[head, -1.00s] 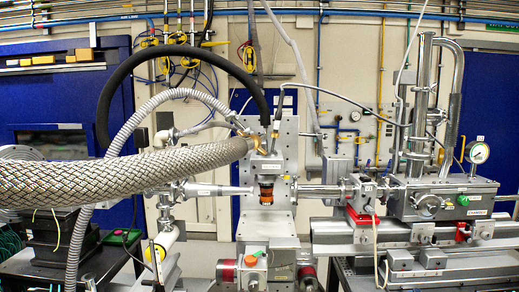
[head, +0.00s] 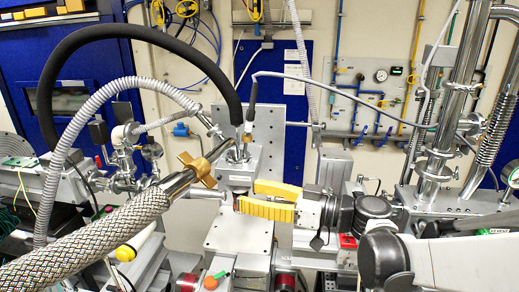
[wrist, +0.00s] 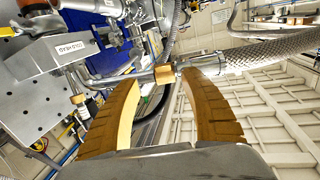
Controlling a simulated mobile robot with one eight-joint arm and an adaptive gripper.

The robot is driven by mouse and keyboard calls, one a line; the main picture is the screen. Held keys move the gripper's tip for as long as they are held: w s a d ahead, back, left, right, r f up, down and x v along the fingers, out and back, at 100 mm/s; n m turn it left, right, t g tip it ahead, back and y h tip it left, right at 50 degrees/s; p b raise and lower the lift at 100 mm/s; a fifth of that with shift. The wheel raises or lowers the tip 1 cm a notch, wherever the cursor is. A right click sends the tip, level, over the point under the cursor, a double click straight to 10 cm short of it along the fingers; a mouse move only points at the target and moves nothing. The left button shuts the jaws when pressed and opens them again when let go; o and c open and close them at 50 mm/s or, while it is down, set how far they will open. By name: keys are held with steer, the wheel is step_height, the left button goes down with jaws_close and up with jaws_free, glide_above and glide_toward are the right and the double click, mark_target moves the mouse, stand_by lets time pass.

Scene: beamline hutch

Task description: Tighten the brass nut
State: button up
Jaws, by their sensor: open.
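A brass nut (head: 197,167) with wing-like lugs sits at the metal end of the braided hose (head: 110,235), left of and above my fingertips in the head view. In the wrist view the brass nut (wrist: 165,74) shows in the gap between the fingers, beyond their tips and apparently untouched. My gripper (head: 247,195) has two yellow ribbed fingers, spread and empty. In the wrist view my gripper (wrist: 160,80) is also wide apart, one finger on each side of the gap. The thread behind the nut is hidden.
A grey block (head: 238,165) stands just behind the fingertips. A black hose (head: 130,32) and a grey corrugated hose (head: 88,120) arch at left. A thin cable (head: 340,95) crosses above my arm. Steel pipes (head: 440,150) rise at right.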

mark_target(212, 183)
steer(key=x, duration=0.6)
steer(key=r+x, duration=0.1)
steer(key=x, duration=0.3)
steer(key=shift+s+a, duration=0.15)
steer(key=shift+w+a, duration=0.2)
steer(key=shift+a, duration=0.25)
steer(key=shift+d+r, duration=0.1)
jaws_close()
